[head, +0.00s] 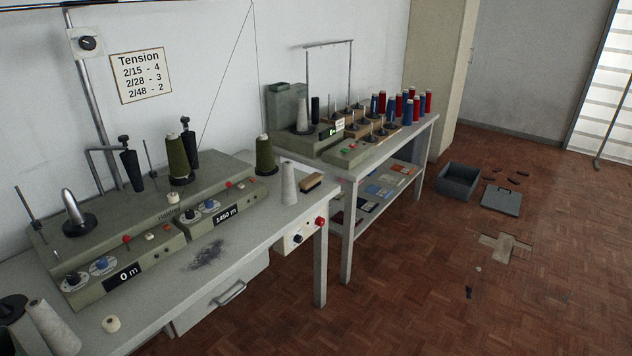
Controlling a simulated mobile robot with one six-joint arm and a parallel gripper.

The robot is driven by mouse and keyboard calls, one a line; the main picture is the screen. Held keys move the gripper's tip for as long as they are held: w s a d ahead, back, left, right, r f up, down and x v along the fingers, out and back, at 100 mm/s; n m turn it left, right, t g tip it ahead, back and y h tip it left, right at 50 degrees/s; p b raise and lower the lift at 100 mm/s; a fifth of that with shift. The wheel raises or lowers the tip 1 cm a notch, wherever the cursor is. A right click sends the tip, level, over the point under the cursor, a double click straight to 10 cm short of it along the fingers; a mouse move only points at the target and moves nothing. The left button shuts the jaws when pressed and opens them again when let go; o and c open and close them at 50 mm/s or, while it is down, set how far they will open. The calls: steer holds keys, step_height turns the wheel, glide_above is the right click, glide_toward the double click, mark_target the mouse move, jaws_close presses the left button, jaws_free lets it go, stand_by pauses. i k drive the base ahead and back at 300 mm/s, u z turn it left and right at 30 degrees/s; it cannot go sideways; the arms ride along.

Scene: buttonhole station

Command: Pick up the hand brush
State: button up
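The hand brush (311,182) is a small brown-backed brush with pale bristles. It lies near the far right end of the nearer grey-topped bench (255,222), just right of a pale grey yarn cone (289,184). A small gap of bare bench shows around its front. My gripper is not in this view, so I cannot see whether it is open or shut.
A winding machine (130,230) with olive cones fills the bench's back. A dark lint smudge (205,254) marks its top. A second bench (375,150) with spools stands beyond.

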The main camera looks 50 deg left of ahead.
mark_target(307, 184)
steer(key=i, duration=1.3)
steer(key=u, duration=4.45)
steer(key=i, duration=0.1)
steer(key=z, duration=3.35)
steer(key=k, duration=0.2)
steer(key=u, duration=2.4)
